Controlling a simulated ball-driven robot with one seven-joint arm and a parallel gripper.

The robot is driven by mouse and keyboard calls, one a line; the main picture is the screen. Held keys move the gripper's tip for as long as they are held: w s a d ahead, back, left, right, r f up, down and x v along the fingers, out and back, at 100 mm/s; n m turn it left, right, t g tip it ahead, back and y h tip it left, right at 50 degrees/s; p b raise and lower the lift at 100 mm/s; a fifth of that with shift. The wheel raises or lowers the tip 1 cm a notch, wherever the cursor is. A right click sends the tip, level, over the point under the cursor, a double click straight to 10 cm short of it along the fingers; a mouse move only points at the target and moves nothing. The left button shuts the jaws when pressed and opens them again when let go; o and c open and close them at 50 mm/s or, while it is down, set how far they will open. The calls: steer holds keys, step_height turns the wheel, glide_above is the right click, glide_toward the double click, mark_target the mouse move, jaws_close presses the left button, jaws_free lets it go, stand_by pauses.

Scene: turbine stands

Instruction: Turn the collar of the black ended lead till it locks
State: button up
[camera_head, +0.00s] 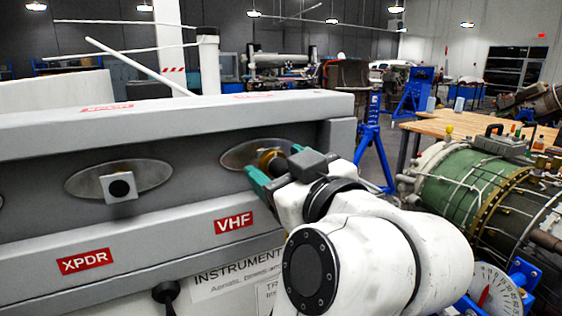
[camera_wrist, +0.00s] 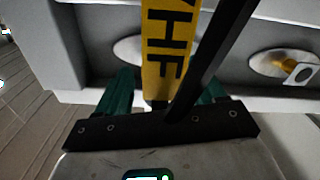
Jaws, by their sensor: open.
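In the head view, my gripper (camera_head: 274,168) is at the oval plate (camera_head: 237,153) above the VHF label (camera_head: 233,222). Its green fingers are open, and a brass-coloured fitting (camera_head: 267,158) shows by them, partly hidden. In the wrist view, the open fingers (camera_wrist: 165,95) stand either side of a yellow tag (camera_wrist: 168,45) lettered VHF. A long black strip (camera_wrist: 222,50), perhaps the lead, slants across the tag's right side. The collar is hidden in the wrist view; I cannot tell whether the fingers touch it.
A second oval plate (camera_head: 150,178) above the XPDR label (camera_head: 84,261) bears a white square with a black disc (camera_head: 120,186). A green-banded turbine (camera_head: 462,182) stands close on the right. Blue stands (camera_head: 375,140) and a wooden bench (camera_head: 450,122) are behind.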

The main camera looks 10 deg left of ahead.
steer(key=c, duration=1.1)
steer(key=shift+m, duration=0.3)
steer(key=m, duration=0.4)
steer(key=shift+f+b, duration=0.1)
steer(key=shift+b, duration=0.2)
steer(key=m, duration=0.4)
steer(key=shift+m, duration=0.4)
steer(key=m, duration=0.4)
steer(key=shift+w+m, duration=0.1)
steer(key=shift+m, duration=2.2)
steer(key=shift+d+f, duration=0.1)
